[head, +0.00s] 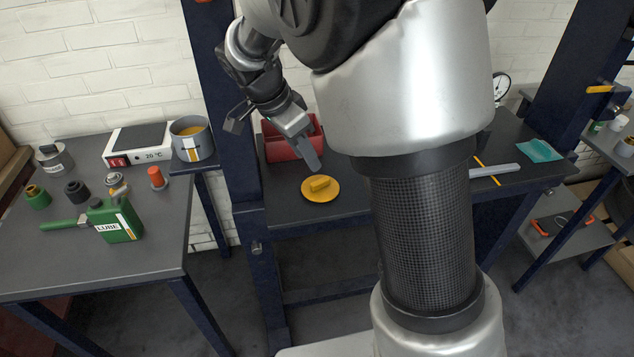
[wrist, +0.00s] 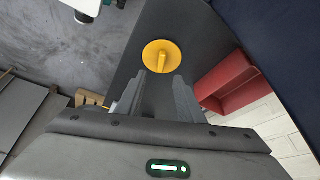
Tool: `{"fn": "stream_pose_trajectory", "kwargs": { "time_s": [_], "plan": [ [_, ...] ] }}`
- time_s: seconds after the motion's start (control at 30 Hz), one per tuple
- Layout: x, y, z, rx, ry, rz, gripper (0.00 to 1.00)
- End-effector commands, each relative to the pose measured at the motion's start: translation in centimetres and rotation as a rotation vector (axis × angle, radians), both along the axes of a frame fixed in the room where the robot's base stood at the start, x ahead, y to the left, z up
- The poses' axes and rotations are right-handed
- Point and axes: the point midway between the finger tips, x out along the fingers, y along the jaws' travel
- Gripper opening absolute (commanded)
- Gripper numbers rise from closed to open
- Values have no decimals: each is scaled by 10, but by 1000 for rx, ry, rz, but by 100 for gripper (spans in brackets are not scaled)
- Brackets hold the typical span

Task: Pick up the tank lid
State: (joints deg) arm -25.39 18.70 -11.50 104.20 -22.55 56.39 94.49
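The tank lid (head: 320,189) is a round yellow disc with a raised bar handle, lying flat on the dark bench in the head view. It also shows in the wrist view (wrist: 153,52), just beyond my fingertips, with its handle running between the directions of the two fingers. My gripper (head: 312,160) is above and slightly behind the lid in the head view, apart from it. In the wrist view my gripper (wrist: 163,82) has its two fingers spread with a gap between them and nothing held. Part of the far bench is hidden by my arm.
A red bin (head: 283,147) stands behind the lid, close to my gripper. A dark blue post (head: 228,120) rises left of it. On the left table (head: 150,262) are a green lube can (head: 112,222) and several small parts. A pot (head: 192,140) stands near the post.

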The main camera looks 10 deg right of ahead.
Motion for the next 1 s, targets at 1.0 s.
{"fn": "stream_pose_trajectory", "kwargs": {
  "time_s": [1.0],
  "plan": [
    [17, -32, -89, 0, -1, 0, 34]
  ]
}}
